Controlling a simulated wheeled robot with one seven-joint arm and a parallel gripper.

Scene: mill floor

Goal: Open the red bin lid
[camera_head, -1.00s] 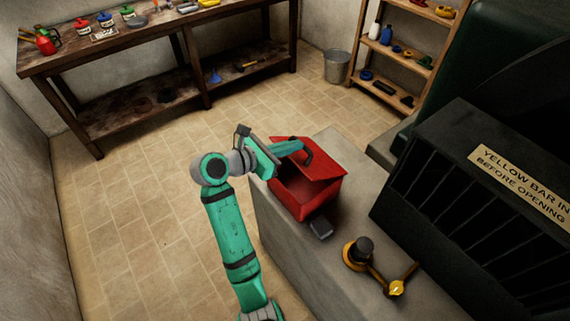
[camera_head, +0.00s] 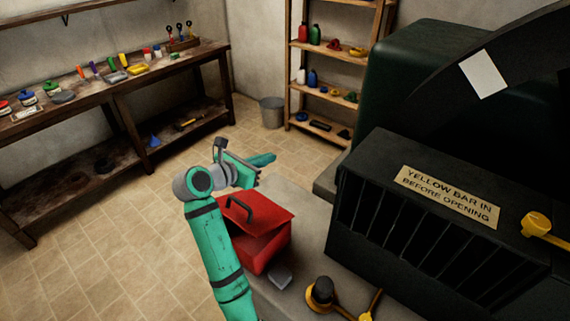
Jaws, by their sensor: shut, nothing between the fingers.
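The red bin (camera_head: 270,259) stands on the grey counter in the head view. Its red lid (camera_head: 265,216) bears a dark handle (camera_head: 240,207) and sits tilted, with a dark gap showing beneath it at the front. My arm hides the left side of the bin, so how far the lid is raised there cannot be seen fully. My gripper (camera_head: 268,158) is shut and empty, above and beyond the lid, pointing right. It appears apart from the handle.
The grey counter (camera_head: 308,237) holds a small grey block (camera_head: 280,277) and a black knob (camera_head: 320,292) with a yellow lever near the bin. A dark slatted machine (camera_head: 400,225) stands close on the right. A workbench (camera_head: 110,97), bucket (camera_head: 271,112) and shelf (camera_head: 322,90) are farther back.

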